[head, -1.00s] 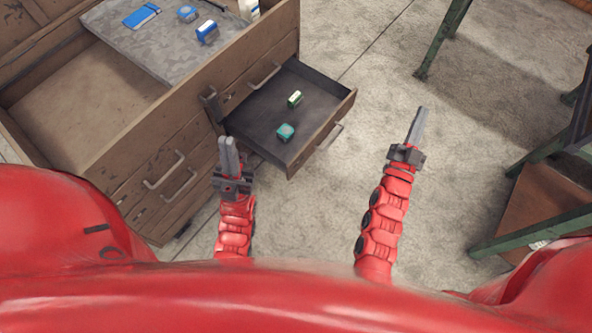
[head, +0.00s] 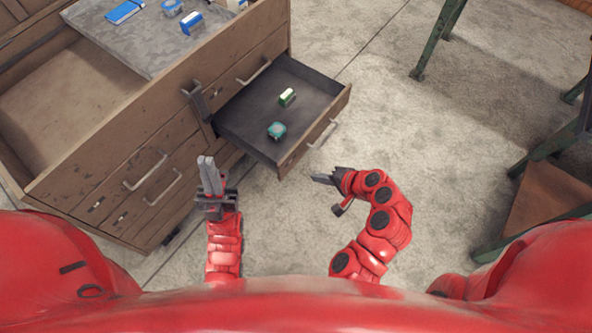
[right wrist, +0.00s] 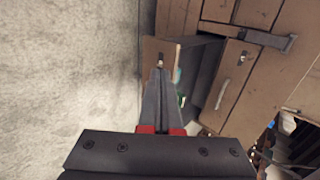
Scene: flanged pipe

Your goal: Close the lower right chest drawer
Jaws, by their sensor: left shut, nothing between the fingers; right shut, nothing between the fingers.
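The lower right drawer (head: 240,124) of the wooden chest (head: 120,150) is pulled out, with its dark inside showing. Its front (head: 296,151) carries a metal handle (head: 322,133). A green block (head: 287,97) and a teal block (head: 277,130) lie in it. My right gripper (head: 317,179) is shut and empty, a little in front of the drawer front near its closer end, pointing left. In the right wrist view its fingers (right wrist: 158,78) overlap the drawer front (right wrist: 153,50); contact cannot be told. My left gripper (head: 206,161) is shut and empty, pointing up beside the drawer's near left side.
Other closed drawers with handles (head: 145,170) are at the left. A green-legged table (head: 545,150) stands at the right. The concrete floor (head: 400,130) between is clear.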

